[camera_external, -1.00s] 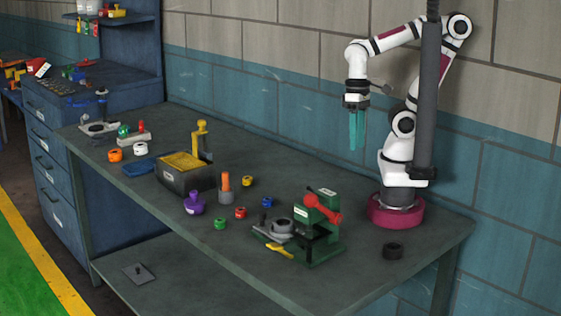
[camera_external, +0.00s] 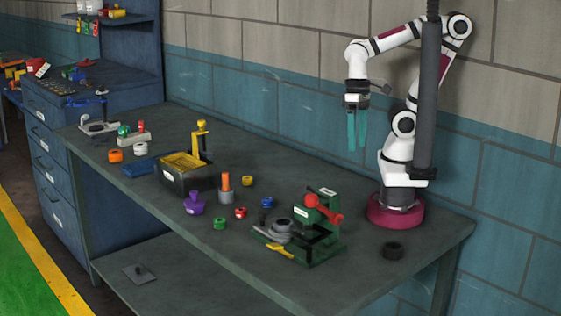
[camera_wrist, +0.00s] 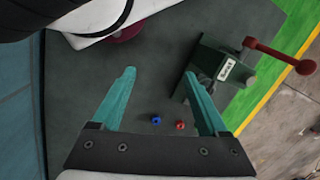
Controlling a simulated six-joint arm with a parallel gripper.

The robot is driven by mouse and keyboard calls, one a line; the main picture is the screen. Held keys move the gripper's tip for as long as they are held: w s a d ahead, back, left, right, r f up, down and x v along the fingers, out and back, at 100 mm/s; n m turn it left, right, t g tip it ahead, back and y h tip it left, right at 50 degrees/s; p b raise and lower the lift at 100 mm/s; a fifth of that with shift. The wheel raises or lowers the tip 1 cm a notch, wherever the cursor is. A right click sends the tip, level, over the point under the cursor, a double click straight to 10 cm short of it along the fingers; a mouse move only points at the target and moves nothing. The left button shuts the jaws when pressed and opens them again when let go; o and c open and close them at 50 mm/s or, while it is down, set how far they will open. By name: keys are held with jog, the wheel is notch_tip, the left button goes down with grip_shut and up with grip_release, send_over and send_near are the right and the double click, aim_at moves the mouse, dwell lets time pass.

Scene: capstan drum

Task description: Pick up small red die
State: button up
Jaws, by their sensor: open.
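The small red die (camera_external: 241,213) lies on the workbench (camera_external: 340,285), left of the green press, and looks like a short ring-shaped piece. In the wrist view the red die (camera_wrist: 180,125) shows near the right finger, beside a blue die (camera_wrist: 156,119). My gripper (camera_external: 356,146) is open and empty, with teal fingers pointing down, high above the bench and to the right of the red die. In the wrist view my gripper's fingers (camera_wrist: 160,85) are spread apart, with the bench far below them.
The green press (camera_external: 318,228) with a red handle stands right of the dies. A green die (camera_external: 220,224), yellow die (camera_external: 247,181), purple knob (camera_external: 194,203) and orange-topped post (camera_external: 226,188) stand around the red die.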

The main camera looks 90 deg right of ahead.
jog(key=n+t+h, duration=0.1)
jog(key=n+t, duration=0.5)
jog(key=t, duration=0.4)
send_over(249, 215)
jog(key=s+d, duration=0.4)
jog(key=f, duration=1.8)
jog(key=shift+a, duration=0.25)
jog(key=a+f+t, duration=0.1)
jog(key=a+f+n+t+y, duration=0.1)
jog(key=shift+s+a+n, duration=0.15)
jog(key=shift+a+n, duration=0.15)
jog(key=shift+a, duration=0.05)
jog(key=shift+w+a+f+y, duration=0.2)
jog(key=shift+w+y, duration=0.1)
jog(key=shift+w, duration=0.05)
jog(key=x, duration=0.4)
jog(key=shift+w, duration=0.1)
grip_shut()
